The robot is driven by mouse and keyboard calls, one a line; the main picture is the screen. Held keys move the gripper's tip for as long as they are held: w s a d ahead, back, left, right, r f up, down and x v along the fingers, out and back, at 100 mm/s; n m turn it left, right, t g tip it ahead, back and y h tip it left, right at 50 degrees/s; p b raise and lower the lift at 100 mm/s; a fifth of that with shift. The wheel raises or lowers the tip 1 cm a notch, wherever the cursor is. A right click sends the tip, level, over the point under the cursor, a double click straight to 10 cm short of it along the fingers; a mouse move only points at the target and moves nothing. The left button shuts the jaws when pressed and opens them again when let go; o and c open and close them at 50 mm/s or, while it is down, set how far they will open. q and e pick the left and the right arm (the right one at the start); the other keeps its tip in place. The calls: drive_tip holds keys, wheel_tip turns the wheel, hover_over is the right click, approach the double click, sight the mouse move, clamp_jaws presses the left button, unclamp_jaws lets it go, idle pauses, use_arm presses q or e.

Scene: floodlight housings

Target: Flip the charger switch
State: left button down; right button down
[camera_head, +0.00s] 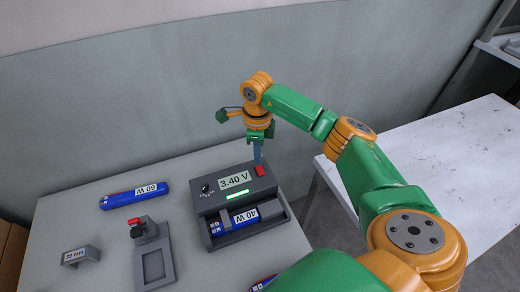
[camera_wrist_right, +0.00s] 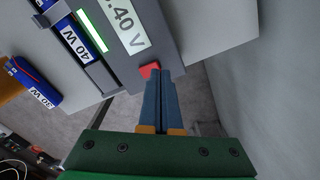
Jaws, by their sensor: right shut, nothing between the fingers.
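The charger (camera_head: 206,207) is a dark grey box on the table with a display reading 3.40 V, a black knob and a lit green bar. Its red switch (camera_head: 260,170) sits at the top right of the panel; the switch also shows in the right wrist view (camera_wrist_right: 149,70). A blue 40 W battery (camera_head: 236,221) lies in the charger's front bay. My right gripper (camera_head: 257,160) is shut and empty, pointing down with its blue fingertips at the red switch. They look to be touching it or very close. My left gripper is not in view.
A blue 60 W battery (camera_head: 134,195) lies at the left of the table. A grey fixture with a red knob (camera_head: 136,231) and a small 20 mm block (camera_head: 80,256) stand at the front left. A 30 W battery (camera_wrist_right: 33,83) shows in the wrist view. A white table (camera_head: 450,165) is at the right.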

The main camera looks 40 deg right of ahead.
sight(258, 166)
drive_tip(key=shift+f+b, duration=0.9)
drive_tip(key=shift+f, duration=0.35)
wheel_tip(258, 166, up, 7)
drive_tip(key=p, duration=0.6)
drive_tip(key=shift+r, duration=0.1)
